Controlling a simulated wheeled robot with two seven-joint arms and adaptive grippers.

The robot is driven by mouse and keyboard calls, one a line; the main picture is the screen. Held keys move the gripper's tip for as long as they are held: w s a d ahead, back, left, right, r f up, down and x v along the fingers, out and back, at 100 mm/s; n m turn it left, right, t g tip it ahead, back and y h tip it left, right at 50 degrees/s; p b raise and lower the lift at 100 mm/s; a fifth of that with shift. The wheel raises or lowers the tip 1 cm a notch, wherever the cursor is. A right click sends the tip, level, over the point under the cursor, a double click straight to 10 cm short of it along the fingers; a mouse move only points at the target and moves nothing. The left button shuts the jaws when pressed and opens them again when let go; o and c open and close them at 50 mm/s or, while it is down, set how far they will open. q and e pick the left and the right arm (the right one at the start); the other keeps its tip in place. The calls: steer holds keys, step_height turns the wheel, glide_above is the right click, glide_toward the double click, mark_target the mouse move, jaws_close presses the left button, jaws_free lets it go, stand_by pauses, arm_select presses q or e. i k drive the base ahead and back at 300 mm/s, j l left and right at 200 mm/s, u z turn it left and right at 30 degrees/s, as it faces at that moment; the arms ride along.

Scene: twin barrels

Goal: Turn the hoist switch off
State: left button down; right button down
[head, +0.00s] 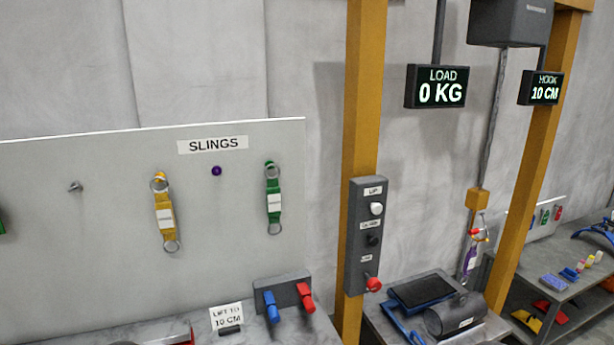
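A dark grey control box (365,237) is fixed to the yellow post. From top to bottom it has a white button (376,208) under a label "UP", a black button (373,240) under a label too small to read surely, and a red-tipped lever (372,284) under a third small label. The lever sticks out and leans down to the right; I cannot tell which setting this is. The load display (435,87) reads 0 KG and the hook display (541,88) reads 10 CM. Neither of my grippers is in view.
A purple sling (470,260) hangs from the hoist hook (477,233) near a dark cylinder (456,317) on a low bench. A slings board (100,220) stands left.

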mark_target(374, 285)
steer(key=l+z, duration=0.3)
steer(key=l, duration=0.3)
steer(key=l+z, duration=0.25)
steer(key=l, duration=0.4)
steer(key=i+l+z, duration=0.15)
steer(key=l+z, duration=0.15)
steer(key=l, duration=0.25)
